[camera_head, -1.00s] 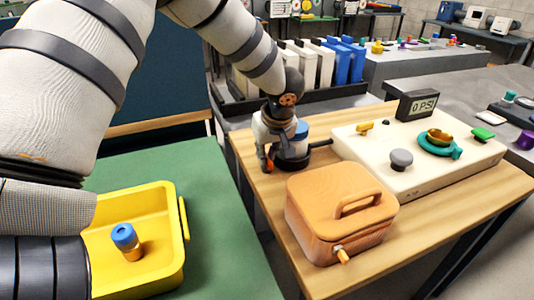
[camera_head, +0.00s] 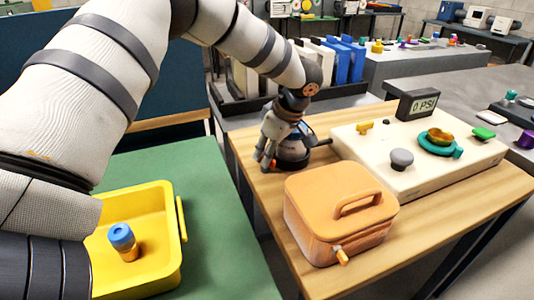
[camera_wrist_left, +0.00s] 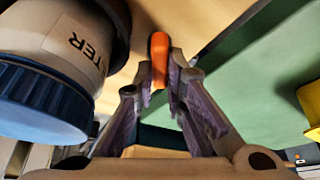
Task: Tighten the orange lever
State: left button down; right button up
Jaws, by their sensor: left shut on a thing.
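The orange lever (camera_wrist_left: 158,48) stands between my left fingertips in the left wrist view. My left gripper (camera_wrist_left: 159,75) is shut on it. Beside it at left is a white canister (camera_wrist_left: 65,30) with a blue ribbed cap (camera_wrist_left: 40,102) and the letters "TER". In the head view my left gripper (camera_head: 266,160) is at the dark round base (camera_head: 294,160) of this unit, on the wooden table. There the gripper hides most of the canister and the lever. My right gripper is not in view.
An orange case (camera_head: 335,215) with a handle stands close in front of the unit. A cream panel (camera_head: 440,165) with knobs and a "0 PSI" display (camera_head: 424,104) is at right. A yellow bin (camera_head: 160,270) holding a blue-capped piece (camera_head: 123,240) sits on the green table (camera_head: 215,225).

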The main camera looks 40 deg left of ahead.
pick_arm(q)
jog(key=n+g, duration=0.1)
jog(key=n, duration=0.1)
jog(key=n+g+b, duration=0.1)
jog(key=n, duration=0.2)
jog(key=shift+f+n+h, duration=0.1)
jog(key=shift+n+h, duration=0.2)
jog(key=n, duration=0.2)
jog(key=n+g+h+b, duration=0.1)
jog(key=n, duration=0.1)
jog(key=shift+a+n+g, duration=0.1)
jog(key=shift+n+g, duration=0.2)
jog(key=shift+n, duration=0.1)
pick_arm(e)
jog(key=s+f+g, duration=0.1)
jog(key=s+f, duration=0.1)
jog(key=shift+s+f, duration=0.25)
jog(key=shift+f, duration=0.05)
pick_arm(q)
jog(key=shift+n+h, duration=0.3)
jog(key=c, duration=1.9)
grip_release()
jog(key=v, duration=0.7)
jog(key=shift+r, duration=0.35)
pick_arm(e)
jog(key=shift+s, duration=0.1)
